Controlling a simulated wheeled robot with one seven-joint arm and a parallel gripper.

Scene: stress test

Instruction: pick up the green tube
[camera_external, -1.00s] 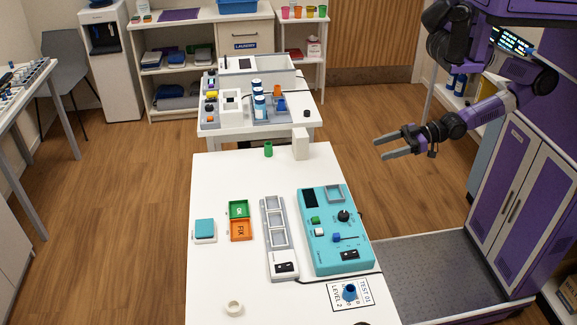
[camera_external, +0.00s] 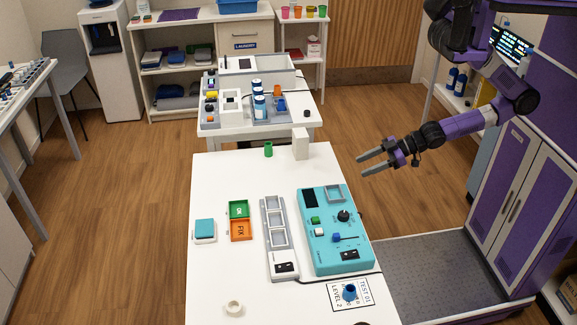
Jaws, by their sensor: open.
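The green tube (camera_external: 268,149) is a small green cylinder standing upright near the far edge of the white table (camera_external: 222,178), just left of a white block. My gripper (camera_external: 359,165) is open and empty, in the air off the table's right side. It points left, to the right of the tube and well apart from it. Nothing hides the tube in this view.
A white upright block (camera_external: 300,144) stands close to the tube's right, on the gripper's side. A teal panel (camera_external: 355,222), a grey tray (camera_external: 265,235), green and orange trays (camera_external: 240,231) and a white ring (camera_external: 234,308) lie nearer. The table's left far area is clear.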

